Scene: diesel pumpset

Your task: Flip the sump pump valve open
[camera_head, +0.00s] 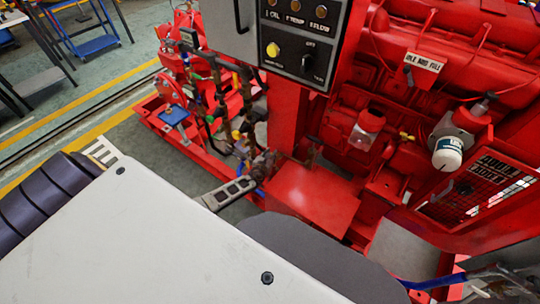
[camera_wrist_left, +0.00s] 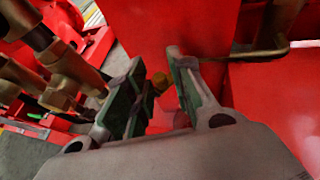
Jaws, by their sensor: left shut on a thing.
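My left gripper (camera_head: 262,163) is low beside the red pumpset, at the base of the dark and brass pipework. In the left wrist view its two padded fingers (camera_wrist_left: 158,95) stand close around a small yellow-brown piece (camera_wrist_left: 159,82), which I take to be the sump pump valve's handle. The gripper is shut on it. The fingers hide most of the valve, so the angle of its handle cannot be told.
Brass pipes (camera_wrist_left: 65,75) rise close to the left of the fingers. A bent brass rod (camera_wrist_left: 262,52) is at the right, against red panels. A control box (camera_head: 292,40) overhangs the pipework. A red engine (camera_head: 400,110) fills the right side.

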